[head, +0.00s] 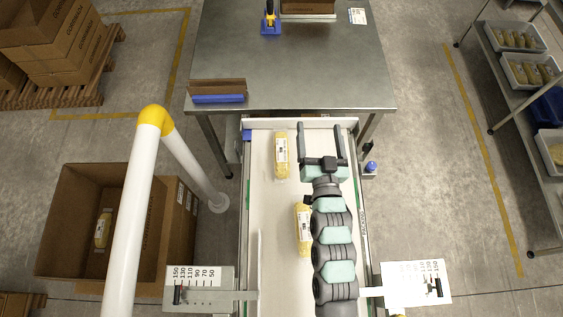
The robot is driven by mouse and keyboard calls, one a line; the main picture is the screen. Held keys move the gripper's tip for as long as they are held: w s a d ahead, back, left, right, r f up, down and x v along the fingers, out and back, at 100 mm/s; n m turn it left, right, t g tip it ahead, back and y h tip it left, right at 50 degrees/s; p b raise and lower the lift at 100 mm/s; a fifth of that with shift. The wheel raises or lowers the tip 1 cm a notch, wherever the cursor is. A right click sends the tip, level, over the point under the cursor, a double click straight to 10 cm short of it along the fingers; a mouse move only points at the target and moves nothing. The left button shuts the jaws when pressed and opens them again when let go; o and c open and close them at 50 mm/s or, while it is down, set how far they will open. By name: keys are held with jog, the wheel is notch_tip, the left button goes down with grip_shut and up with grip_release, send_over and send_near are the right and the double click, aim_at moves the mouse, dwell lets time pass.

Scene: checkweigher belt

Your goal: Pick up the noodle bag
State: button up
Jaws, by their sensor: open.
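A yellow noodle bag (282,157) with a white label lies lengthwise on the far part of the white belt (265,215). A second noodle bag (304,230) lies nearer on the belt, partly hidden behind my arm on its right side. My gripper (320,128) is open and empty over the far end of the belt. Its two dark fingers point away toward the steel table. It is to the right of the far bag and apart from it in the picture. Another noodle bag (103,228) lies in the open cardboard box on the left.
A steel table (300,65) stands beyond the belt. A white post with a yellow elbow (155,118) rises left of the belt, by the cardboard box (65,215). Scaled guide plates (205,292) flank the near belt. A shelf with trays (523,75) stands far right.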

notch_tip(320, 180, down, 11)
jog(key=s+a+n+g+y+b, duration=0.1)
jog(key=s+a+g+y+b, duration=0.1)
jog(key=a+g+b, duration=0.1)
jog(key=n+g+b, duration=0.1)
jog(key=g, duration=0.2)
send_near(283, 152)
jog(key=shift+w+d+f+y, duration=0.1)
jog(key=shift+d+f+y, duration=0.15)
jog(key=shift+f, duration=0.2)
jog(key=shift+w+d+f+y, duration=0.15)
jog(key=shift+d+f, duration=0.1)
jog(key=shift+f, duration=0.25)
jog(key=x, duration=0.4)
jog(key=shift+w+r, duration=0.1)
jog(key=shift+w, duration=0.05)
jog(key=x, duration=0.5)
jog(key=shift+w+a, duration=0.3)
jog(key=shift+w+f, duration=0.2)
jog(key=shift+f, duration=0.05)
grip_shut()
